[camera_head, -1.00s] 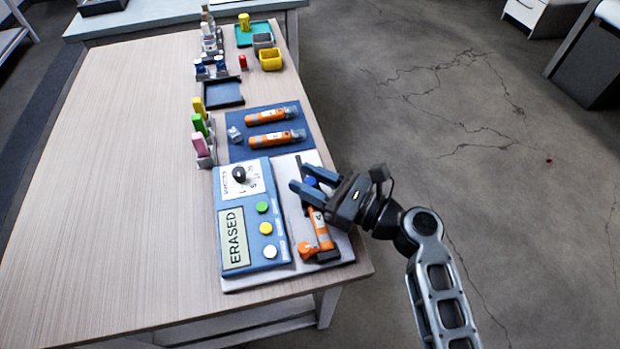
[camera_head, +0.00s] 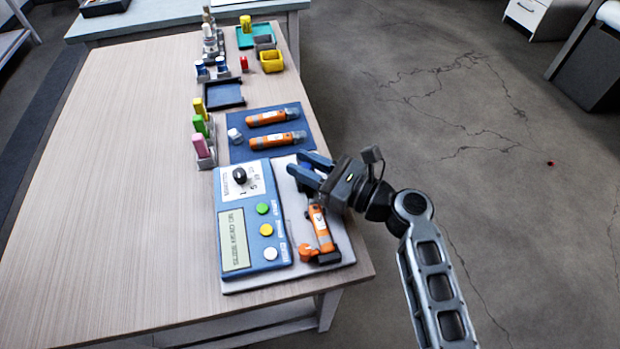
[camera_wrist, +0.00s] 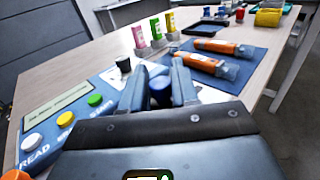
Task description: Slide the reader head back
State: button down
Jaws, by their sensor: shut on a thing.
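My gripper (camera_head: 306,166) is over the far end of the reader's right-hand bed. In the wrist view its fingers (camera_wrist: 161,80) are shut on the blue knob of the reader head (camera_wrist: 160,92). In the head view the fingers hide most of the reader head. The blue reader console (camera_head: 236,205) has a black dial, a display with small dark text, and green, yellow and white buttons. An orange sensor (camera_head: 320,230) lies on the bed, nearer than my gripper and apart from the fingers. An orange round part (camera_head: 306,251) is at its near end.
Two orange sensors (camera_head: 272,117) lie on a blue mat (camera_head: 285,127) just beyond the reader. Yellow, green and pink bottles (camera_head: 200,125) stand in a rack left of it. The table (camera_head: 110,200) is clear at left.

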jog(key=shift+w+a, duration=0.15)
jog(key=shift+w, duration=0.45)
jog(key=shift+w+a, duration=0.15)
jog(key=shift+w, duration=0.6)
jog(key=c, duration=1)
grip_release()
jog(key=shift+a, duration=0.1)
jog(key=v, duration=0.7)
jog(key=shift+s+d, duration=0.15)
jog(key=shift+d, duration=0.25)
